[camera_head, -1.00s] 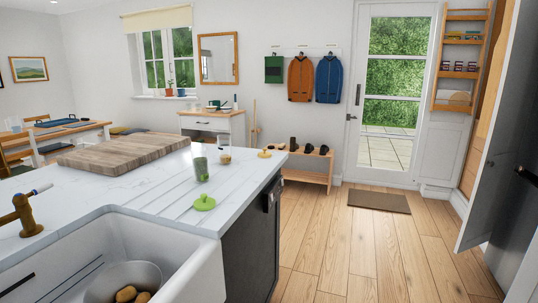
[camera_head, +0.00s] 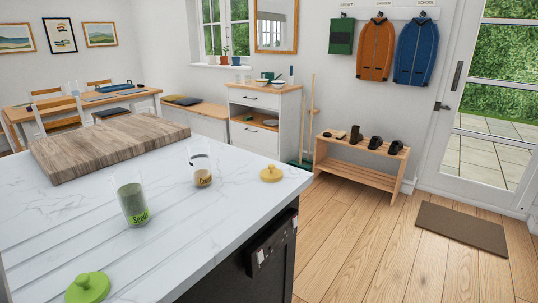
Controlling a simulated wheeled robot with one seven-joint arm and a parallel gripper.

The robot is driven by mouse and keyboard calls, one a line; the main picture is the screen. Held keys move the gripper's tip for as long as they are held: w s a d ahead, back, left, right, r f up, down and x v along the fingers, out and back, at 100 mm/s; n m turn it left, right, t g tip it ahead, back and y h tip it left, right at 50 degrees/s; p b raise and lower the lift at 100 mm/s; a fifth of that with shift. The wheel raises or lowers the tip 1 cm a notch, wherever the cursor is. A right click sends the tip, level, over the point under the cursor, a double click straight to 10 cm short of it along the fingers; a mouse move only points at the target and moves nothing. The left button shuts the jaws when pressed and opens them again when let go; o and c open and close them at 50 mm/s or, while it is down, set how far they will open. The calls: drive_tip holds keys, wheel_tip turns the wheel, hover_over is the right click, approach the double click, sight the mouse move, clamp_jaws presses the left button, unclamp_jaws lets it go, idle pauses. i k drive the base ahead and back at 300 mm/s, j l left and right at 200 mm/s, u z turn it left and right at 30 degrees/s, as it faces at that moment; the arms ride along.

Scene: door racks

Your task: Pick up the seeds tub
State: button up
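A clear tub with green contents and a green label (camera_head: 133,205) stands upright and open on the white marble worktop (camera_head: 215,235). Its label is too small to read for sure but looks like "Seeds". A second clear tub with a little tan content and a yellowish label (camera_head: 201,170) stands behind it to the right. A green knobbed lid (camera_head: 87,288) lies at the front left of the worktop. A yellow knobbed lid (camera_head: 271,173) lies near the right corner. My gripper is not in view.
A thick wooden board (camera_head: 110,145) lies on the worktop behind the tubs. A dark front with a handle (camera_head: 270,245) is under the worktop's right edge. Wooden floor (camera_head: 365,250) is clear to the right, before a shoe bench (camera_head: 360,160) and doormat (camera_head: 462,228).

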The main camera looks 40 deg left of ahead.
sight(127, 183)
drive_tip(key=i+l+u, duration=0.25)
drive_tip(key=i, duration=0.8)
drive_tip(key=i+u, duration=0.2)
drive_tip(key=u, duration=0.2)
drive_tip(key=i+l+u, duration=0.1)
drive_tip(key=u, duration=0.25)
drive_tip(key=i+l+u, duration=0.2)
drive_tip(key=u, duration=0.2)
drive_tip(key=i, duration=0.1)
